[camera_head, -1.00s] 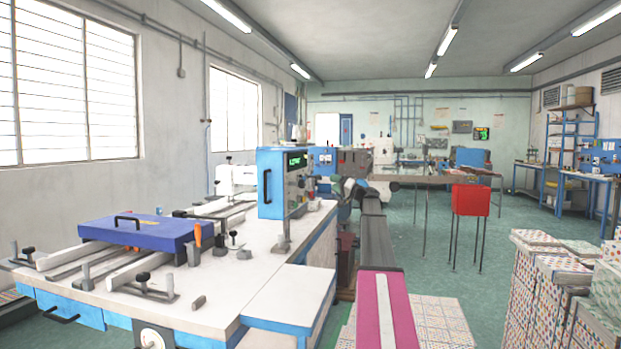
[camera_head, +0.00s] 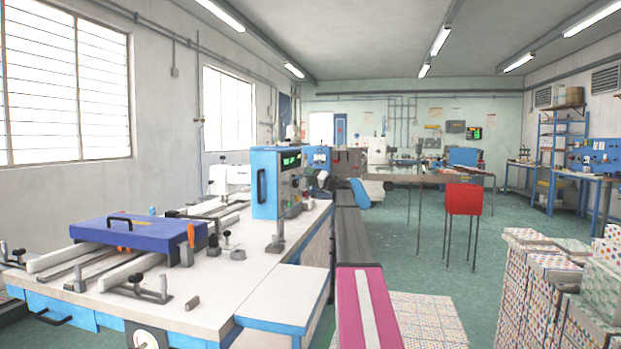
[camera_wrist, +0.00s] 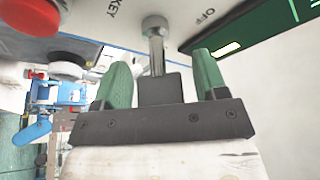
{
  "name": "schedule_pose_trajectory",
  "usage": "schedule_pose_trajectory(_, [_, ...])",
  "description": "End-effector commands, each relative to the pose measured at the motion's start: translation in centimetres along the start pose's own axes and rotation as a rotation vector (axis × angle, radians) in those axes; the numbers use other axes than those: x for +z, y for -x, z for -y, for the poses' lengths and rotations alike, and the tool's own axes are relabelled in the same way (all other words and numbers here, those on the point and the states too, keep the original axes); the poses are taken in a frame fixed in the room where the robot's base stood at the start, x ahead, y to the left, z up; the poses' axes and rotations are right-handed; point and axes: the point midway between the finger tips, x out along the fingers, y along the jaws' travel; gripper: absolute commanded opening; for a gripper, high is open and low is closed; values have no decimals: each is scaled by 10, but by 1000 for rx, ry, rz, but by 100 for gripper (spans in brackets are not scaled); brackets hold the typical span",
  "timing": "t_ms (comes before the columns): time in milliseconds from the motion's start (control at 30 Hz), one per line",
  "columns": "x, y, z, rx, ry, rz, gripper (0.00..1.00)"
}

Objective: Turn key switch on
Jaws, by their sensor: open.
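The key switch is a round metal lock (camera_wrist: 155,24) on a pale panel beside the printed words KEY and OFF in the wrist view. A metal key shank (camera_wrist: 156,55) extends from it toward a dark block (camera_wrist: 160,90), which looks like the key's head. My gripper (camera_wrist: 162,62) is open, with one green finger on each side of the shank and block. Gaps show on both sides near the fingertips. In the head view, the blue control box (camera_head: 265,185) stands on the machine table; I cannot make out the key there.
A red button (camera_wrist: 28,15) and a green display (camera_wrist: 260,35) are close to the lock. The white machine table (camera_head: 215,285) carries a blue-purple clamp cover (camera_head: 140,232). A red chair (camera_head: 463,199) and stacked boxes (camera_head: 530,285) stand right, with open floor between.

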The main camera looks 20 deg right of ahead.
Motion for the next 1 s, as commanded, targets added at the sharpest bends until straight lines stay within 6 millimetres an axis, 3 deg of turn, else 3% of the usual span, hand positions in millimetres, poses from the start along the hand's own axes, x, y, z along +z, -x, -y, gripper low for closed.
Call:
schedule_pose_trajectory(67, [0,0,0,0,0,0,63])
schedule_pose_trajectory(200, [0,0,0,0,0,0,17])
schedule_pose_trajectory(633, [0,1,0,22,-53,1,17])
schedule_pose_trajectory(1000, [1,1,-2,129,-310,0,17])
